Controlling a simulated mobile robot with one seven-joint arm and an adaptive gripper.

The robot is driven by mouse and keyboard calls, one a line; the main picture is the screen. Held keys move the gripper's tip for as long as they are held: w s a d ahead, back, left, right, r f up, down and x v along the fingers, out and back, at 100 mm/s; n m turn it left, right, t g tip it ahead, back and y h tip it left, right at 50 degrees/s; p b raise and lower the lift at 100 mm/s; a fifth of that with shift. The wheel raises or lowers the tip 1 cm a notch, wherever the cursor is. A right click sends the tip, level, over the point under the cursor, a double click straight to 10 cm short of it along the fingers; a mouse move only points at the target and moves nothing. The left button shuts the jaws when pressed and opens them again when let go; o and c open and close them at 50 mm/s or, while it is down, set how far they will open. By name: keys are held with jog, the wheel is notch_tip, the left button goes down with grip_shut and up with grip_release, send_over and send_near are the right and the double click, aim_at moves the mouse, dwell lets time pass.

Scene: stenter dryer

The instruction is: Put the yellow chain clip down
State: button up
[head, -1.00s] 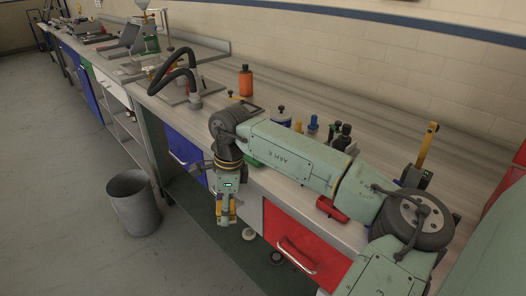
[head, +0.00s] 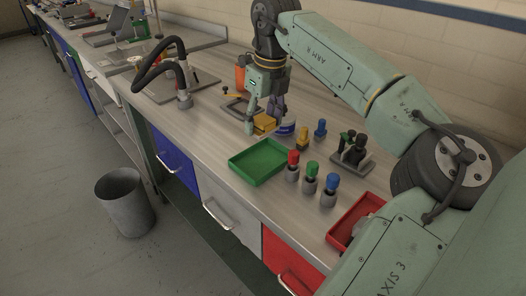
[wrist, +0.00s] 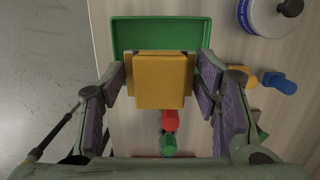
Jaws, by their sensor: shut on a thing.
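The yellow chain clip (head: 264,123) is a blocky yellow piece between the fingers of my gripper (head: 263,117). In the wrist view the clip (wrist: 160,82) sits between the two purple finger pads, and my gripper (wrist: 160,95) is shut on it. My gripper points down over the bench, behind the green tray in the head view. Whether the clip touches the bench top is hard to tell.
An empty green tray (head: 233,161) lies near the bench's front edge. Red (head: 293,168), green (head: 311,180) and blue (head: 329,192) topped pieces stand right of it. A white tub (wrist: 246,18) is close to my gripper. A red tray (head: 340,233) lies farther right.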

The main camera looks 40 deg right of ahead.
aim_at(261, 161)
jog(key=shift+d+f, duration=0.1)
jog(key=shift+f, duration=0.1)
notch_tip(261, 161, down, 9)
jog(key=b, duration=0.7)
jog(key=shift+f, duration=0.2)
jog(key=shift+f+b, duration=0.25)
jog(key=shift+b, duration=0.05)
jog(key=o, duration=1.3)
jog(key=shift+o, duration=0.2)
jog(key=shift+r, duration=0.15)
